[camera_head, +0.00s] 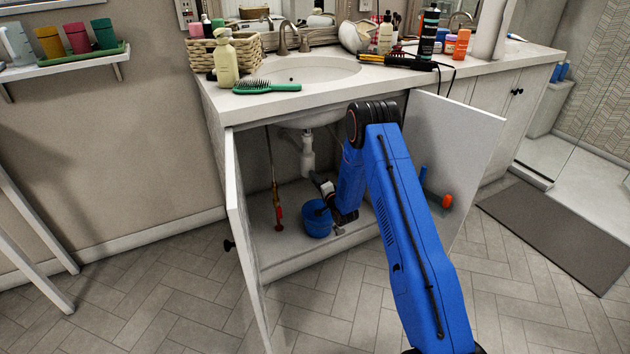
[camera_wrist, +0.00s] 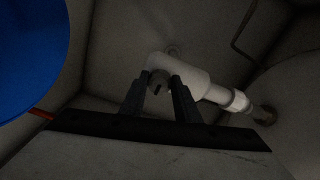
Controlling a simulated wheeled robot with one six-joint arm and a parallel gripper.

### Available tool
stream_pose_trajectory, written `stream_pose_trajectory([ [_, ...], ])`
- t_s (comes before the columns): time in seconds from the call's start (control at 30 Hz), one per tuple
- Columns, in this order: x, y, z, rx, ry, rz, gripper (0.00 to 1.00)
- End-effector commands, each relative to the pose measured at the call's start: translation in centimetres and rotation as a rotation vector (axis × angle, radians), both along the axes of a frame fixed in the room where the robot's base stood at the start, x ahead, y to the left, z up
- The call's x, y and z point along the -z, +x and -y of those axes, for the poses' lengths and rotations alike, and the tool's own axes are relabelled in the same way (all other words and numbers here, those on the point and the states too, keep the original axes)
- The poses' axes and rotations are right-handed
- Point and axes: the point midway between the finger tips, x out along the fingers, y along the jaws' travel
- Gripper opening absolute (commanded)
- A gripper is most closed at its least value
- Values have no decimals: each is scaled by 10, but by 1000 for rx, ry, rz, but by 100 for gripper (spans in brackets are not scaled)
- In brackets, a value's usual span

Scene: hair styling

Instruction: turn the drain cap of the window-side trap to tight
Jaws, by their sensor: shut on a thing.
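The white trap pipe (camera_head: 308,152) hangs under the sink in the open cabinet; its lower part is hidden behind my arm. In the wrist view the white trap (camera_wrist: 185,78) runs to a collar at the right. Its small grey drain cap (camera_wrist: 158,82) sits at the near end, between my fingertips. My gripper (camera_wrist: 158,86) is shut on the cap, one finger on each side. In the head view my gripper (camera_head: 319,181) reaches into the cabinet, small and partly hidden. The cap's marks are too dark to read.
A blue bucket (camera_head: 316,220) stands on the cabinet floor near my wrist and fills the upper left of the wrist view (camera_wrist: 30,50). A red-handled tool (camera_head: 278,212) stands left of it. Open doors (camera_head: 245,240) (camera_head: 450,135) flank my arm.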

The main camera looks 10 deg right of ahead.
Motion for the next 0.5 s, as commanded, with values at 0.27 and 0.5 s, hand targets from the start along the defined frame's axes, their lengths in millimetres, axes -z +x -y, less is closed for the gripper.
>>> stream_pose_trajectory([
  [0.27,3,-2,0,0,-1,-6,43],
  [0.5,2,-1,0,0,-1,-3,48],
])
